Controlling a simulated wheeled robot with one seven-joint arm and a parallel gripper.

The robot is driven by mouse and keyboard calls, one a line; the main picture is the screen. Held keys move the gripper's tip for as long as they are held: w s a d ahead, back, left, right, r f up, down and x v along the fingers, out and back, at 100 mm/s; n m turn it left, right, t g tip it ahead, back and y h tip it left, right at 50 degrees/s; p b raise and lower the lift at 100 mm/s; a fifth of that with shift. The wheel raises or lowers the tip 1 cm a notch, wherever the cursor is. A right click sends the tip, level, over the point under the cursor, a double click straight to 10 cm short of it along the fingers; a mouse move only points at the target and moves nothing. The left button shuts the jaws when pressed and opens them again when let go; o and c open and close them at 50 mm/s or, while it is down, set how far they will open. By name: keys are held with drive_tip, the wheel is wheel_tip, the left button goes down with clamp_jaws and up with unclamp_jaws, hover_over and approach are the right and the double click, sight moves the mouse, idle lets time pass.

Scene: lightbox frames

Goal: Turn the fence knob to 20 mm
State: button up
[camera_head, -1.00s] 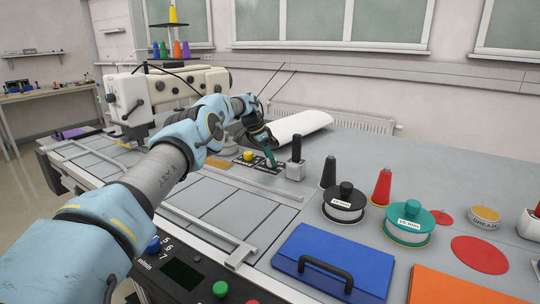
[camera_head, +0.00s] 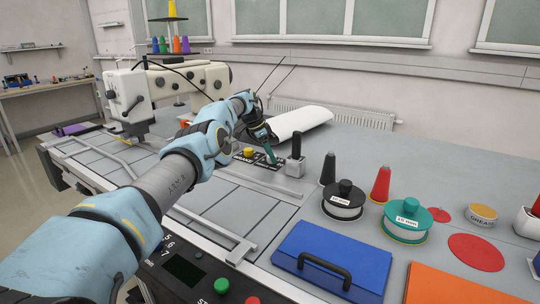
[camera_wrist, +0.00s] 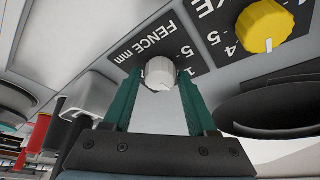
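The fence knob (camera_wrist: 160,73) is a small light-grey knob on a black plate lettered FENCE mm (camera_wrist: 148,40) in the wrist view. A few scale digits show beside it; its pointer and setting are not readable. My gripper (camera_wrist: 160,76) has two green fingers, one on each side of the knob. A narrow gap seems to show between the fingers and the knob, so the fingers look open around it. In the head view my gripper (camera_head: 271,156) reaches down to the panel, and the arm and fingers hide the fence knob.
A yellow knob (camera_wrist: 264,27) on a neighbouring scale sits close by; it also shows in the head view (camera_head: 250,152). A dark upright handle on a grey block (camera_head: 295,167) stands just right of my gripper. The sewing machine (camera_head: 160,88) is behind left.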

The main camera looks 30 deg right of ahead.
drive_tip(key=shift+o, duration=1.3)
drive_tip(key=shift+b, duration=0.35)
drive_tip(key=shift+w+a+r+b, duration=0.15)
drive_tip(key=shift+a+r+b, duration=0.15)
drive_tip(key=shift+r+b, duration=0.5)
drive_tip(key=b+v, duration=0.2)
drive_tip(key=v, duration=0.7)
drive_tip(key=shift+b, duration=0.3)
